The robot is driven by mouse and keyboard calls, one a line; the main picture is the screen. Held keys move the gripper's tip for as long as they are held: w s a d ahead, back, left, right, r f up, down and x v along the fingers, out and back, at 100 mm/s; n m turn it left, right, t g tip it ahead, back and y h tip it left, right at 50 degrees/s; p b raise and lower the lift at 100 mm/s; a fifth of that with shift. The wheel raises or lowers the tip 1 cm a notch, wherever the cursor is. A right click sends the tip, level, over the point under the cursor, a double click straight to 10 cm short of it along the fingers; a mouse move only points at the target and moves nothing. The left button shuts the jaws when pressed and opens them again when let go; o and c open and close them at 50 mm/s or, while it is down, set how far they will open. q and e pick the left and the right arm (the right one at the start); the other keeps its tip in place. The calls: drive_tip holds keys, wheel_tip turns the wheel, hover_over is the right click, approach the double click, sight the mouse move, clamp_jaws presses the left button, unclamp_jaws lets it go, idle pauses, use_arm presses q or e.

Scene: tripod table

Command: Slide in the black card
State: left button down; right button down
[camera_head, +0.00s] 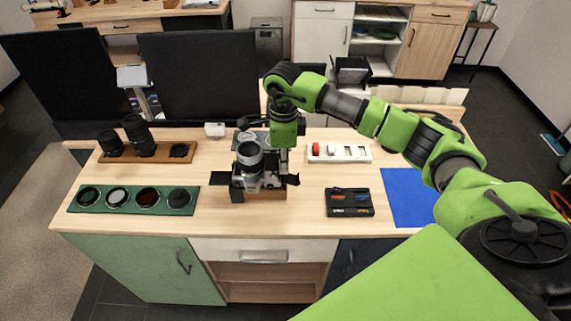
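A camera (250,155) with a silver-and-black lens stands on a wooden block near the middle of the table, its lens towards me. Dark flat parts stick out at both sides of it. My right arm reaches in from the right, and its gripper (284,158) points down close behind and right of the camera. Its fingertips are mostly hidden, so I cannot tell whether they are open or hold anything. A dark case (349,203) with small orange and blue pieces lies to the right of the camera. I cannot clearly make out the black card. My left gripper is out of view.
A green filter tray (133,210) is at the front left, with a lens tray (180,151) behind it. A white tray (354,154) with a red item lies behind the case. A blue mat (408,198) is at the right. Dark monitors (203,75) stand behind.

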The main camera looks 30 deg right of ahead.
drive_tip(key=shift+w+a, duration=0.25)
drive_tip(key=shift+a, duration=0.25)
drive_tip(key=c, duration=2.6)
unclamp_jaws()
drive_tip(key=shift+s+f, duration=0.1)
drive_tip(key=shift+s+d+b, duration=0.3)
drive_tip(key=shift+d, duration=0.35)
drive_tip(key=shift+s+d, duration=0.6)
drive_tip(key=shift+d, duration=0.3)
drive_tip(key=shift+w+a, duration=0.1)
drive_tip(key=shift+w, duration=0.05)
